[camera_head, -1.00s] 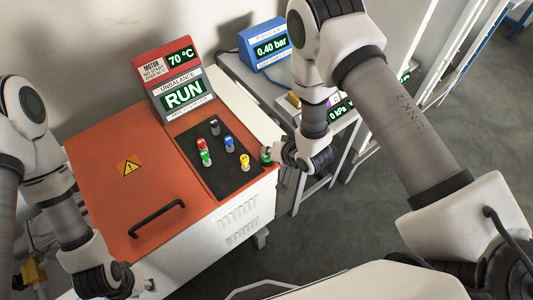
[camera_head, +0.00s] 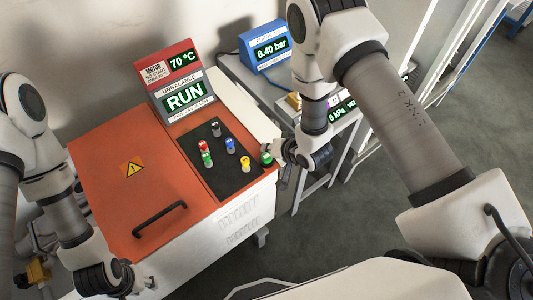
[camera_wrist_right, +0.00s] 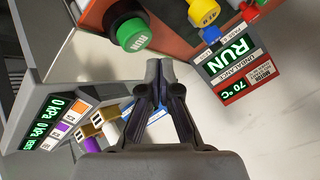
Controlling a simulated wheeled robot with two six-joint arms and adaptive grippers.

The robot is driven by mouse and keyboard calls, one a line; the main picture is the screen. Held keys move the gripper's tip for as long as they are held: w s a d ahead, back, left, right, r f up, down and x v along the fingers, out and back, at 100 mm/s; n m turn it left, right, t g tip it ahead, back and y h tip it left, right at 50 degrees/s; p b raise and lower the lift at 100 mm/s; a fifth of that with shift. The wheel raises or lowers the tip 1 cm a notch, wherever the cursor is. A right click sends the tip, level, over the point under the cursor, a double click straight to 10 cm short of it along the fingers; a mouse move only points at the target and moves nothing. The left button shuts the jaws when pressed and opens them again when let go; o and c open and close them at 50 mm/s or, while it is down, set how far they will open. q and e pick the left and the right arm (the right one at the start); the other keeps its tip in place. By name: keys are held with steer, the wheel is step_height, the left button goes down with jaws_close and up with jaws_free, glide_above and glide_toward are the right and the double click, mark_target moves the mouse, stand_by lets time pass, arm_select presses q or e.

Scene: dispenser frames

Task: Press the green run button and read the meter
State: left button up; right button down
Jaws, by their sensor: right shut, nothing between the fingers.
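The green run button (camera_head: 266,158) sits at the right front corner of the orange machine. In the right wrist view it is a large round cap marked RUN (camera_wrist_right: 134,36). My right gripper is shut and empty; its fingertips (camera_wrist_right: 158,68) appear just beside and below the button, apart from it in the picture. The meter (camera_head: 185,95), labelled UNBALANCE, stands at the machine's back and shows RUN in green; it also shows in the right wrist view (camera_wrist_right: 236,52). My left gripper (camera_head: 147,284) is low at the left front, mostly hidden by its wrist.
A black panel (camera_head: 223,178) carries several coloured buttons. A red box (camera_head: 168,65) above the meter reads 70 °C. A blue meter (camera_head: 267,46) reads 0.40 bar on a grey bench behind. A black handle (camera_head: 160,217) rises from the orange lid. Floor at right is clear.

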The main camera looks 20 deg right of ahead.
mark_target(268, 157)
step_height(268, 157, up, 4)
steer(key=p, duration=0.2)
steer(key=shift+r+p, duration=0.15)
steer(key=shift+p, duration=0.2)
stand_by(0.4)
